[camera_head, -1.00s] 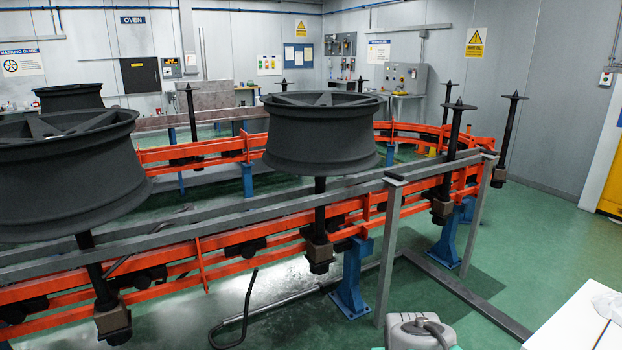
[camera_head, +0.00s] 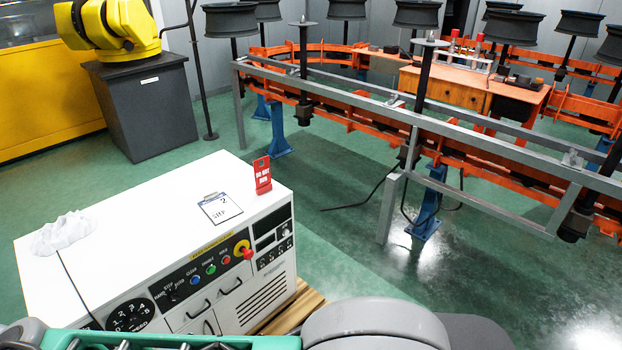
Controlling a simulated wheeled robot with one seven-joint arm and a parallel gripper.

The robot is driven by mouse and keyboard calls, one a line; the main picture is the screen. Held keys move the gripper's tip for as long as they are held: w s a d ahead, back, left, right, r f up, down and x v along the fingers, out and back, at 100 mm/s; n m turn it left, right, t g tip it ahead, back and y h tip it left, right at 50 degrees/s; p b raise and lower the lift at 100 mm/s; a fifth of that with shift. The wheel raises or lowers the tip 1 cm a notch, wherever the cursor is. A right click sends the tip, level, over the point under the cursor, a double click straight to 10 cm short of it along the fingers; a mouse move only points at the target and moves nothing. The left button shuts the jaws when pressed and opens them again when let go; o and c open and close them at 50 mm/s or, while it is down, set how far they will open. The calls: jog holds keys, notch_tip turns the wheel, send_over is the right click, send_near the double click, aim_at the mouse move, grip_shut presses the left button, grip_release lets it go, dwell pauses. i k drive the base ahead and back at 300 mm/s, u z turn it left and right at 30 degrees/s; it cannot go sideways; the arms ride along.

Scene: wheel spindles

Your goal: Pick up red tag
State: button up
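The red tag (camera_head: 262,175) stands upright on the white cabinet top (camera_head: 120,215), near its far right corner. It has white markings on its face. A clipboard (camera_head: 220,208) with a paper lies just to its left and nearer to me. My gripper is not in view, and nothing touches the tag. Grey and green parts at the bottom edge seem to be my own arm, but no fingers show.
A crumpled white cloth (camera_head: 62,233) lies on the cabinet's left end. The cabinet front has a control panel with a red knob (camera_head: 247,254). Behind stands an orange conveyor with a grey rail (camera_head: 345,92). Green floor (camera_head: 340,225) is open between cabinet and conveyor.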

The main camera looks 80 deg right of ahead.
aim_at(262, 177)
jog(key=u, duration=0.4)
jog(key=k, duration=1.25)
jog(key=z, duration=1.55)
jog(key=i, duration=1)
jog(key=u, duration=0.05)
